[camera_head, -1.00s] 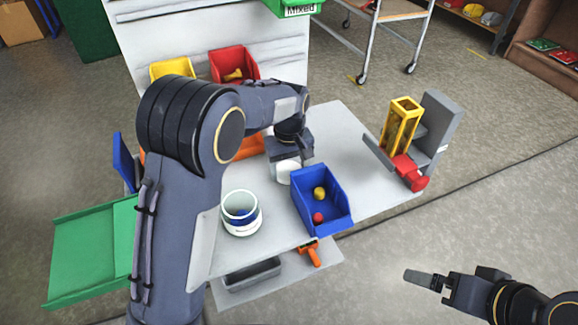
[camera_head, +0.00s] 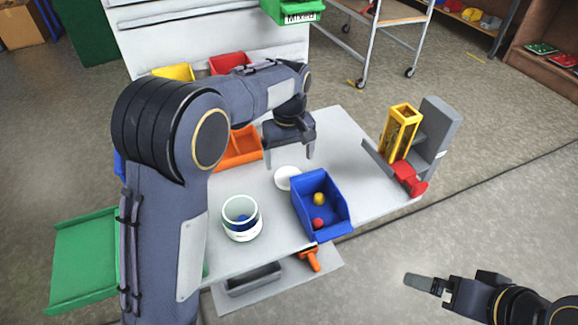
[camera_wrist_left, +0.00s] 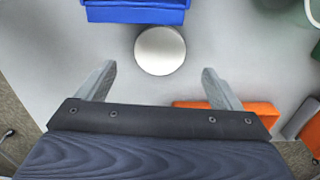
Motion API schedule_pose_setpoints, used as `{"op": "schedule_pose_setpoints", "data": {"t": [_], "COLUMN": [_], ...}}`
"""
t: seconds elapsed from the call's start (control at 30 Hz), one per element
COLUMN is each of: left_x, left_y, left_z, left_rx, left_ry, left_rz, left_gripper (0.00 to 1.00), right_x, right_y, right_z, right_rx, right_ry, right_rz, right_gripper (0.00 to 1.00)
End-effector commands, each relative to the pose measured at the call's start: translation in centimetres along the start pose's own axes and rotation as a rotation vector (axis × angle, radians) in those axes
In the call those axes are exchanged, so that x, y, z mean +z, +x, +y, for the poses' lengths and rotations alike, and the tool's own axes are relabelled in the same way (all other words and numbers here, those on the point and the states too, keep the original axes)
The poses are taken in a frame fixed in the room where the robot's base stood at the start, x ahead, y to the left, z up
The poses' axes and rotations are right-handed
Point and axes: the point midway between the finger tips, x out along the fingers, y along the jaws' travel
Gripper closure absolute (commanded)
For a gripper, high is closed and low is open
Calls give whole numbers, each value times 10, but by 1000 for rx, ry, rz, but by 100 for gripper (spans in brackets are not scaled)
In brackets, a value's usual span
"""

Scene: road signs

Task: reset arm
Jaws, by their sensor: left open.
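My left gripper (camera_head: 289,155) is open and empty above the light grey table (camera_head: 345,130), pointing down. In the left wrist view its two fingers (camera_wrist_left: 158,82) stand wide apart with nothing between them. A round white lid-like disc (camera_head: 287,178) lies on the table in front of the gripper, beside the blue bin; it also shows in the left wrist view (camera_wrist_left: 160,50), beyond the fingertips. My right gripper (camera_head: 427,284) is at the lower right, away from the table; its jaw gap cannot be made out.
A blue bin (camera_head: 338,213) holds a yellow and a red ball. A white cup (camera_head: 241,232) with something blue inside stands left of it. Orange (camera_head: 238,160), red and yellow bins stand behind. A grey fixture with a yellow frame (camera_head: 400,130) stands at right. The table's back right is clear.

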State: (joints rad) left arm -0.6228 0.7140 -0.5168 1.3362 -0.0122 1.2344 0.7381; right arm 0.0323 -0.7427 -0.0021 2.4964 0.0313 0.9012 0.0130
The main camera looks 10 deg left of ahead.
Motion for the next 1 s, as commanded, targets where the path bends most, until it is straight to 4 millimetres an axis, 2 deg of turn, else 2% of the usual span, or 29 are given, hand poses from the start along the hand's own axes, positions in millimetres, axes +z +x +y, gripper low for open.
{"op": "schedule_pose_setpoints", "data": {"t": [0.03, 0.2, 0.33, 0.57, 0.67, 0.77, 0.87, 1.0], "left_x": [-1, 0, 0, 0, 1, 9, 28, 67], "left_y": [-14, -42, -54, -60, -69, -85, -101, -118], "left_z": [1, 1, 0, -4, -25, -62, -105, -155], "left_rx": [4, 2, 0, 9, 55, 144, 254, 389], "left_ry": [1, 2, 2, 1, 6, 27, 67, 140], "left_rz": [3, 2, 0, -5, -26, -52, -58, -8], "left_gripper": [13, 13, 13, 13, 13, 13, 13, 13], "right_x": [-1, -3, -3, -4, -5, -8, -11, -15], "right_y": [-2, -5, -6, -7, -10, -16, -22, -30], "right_z": [-1, -2, -3, -3, -5, -7, -10, -14], "right_rx": [0, 0, 0, 0, 0, 0, 0, 0], "right_ry": [0, 0, 0, 0, 0, 0, 0, 0], "right_rz": [0, 0, 0, 0, 0, 0, 0, 0], "right_gripper": [1, 1, 1, 1, 1, 1, 1, 1]}}
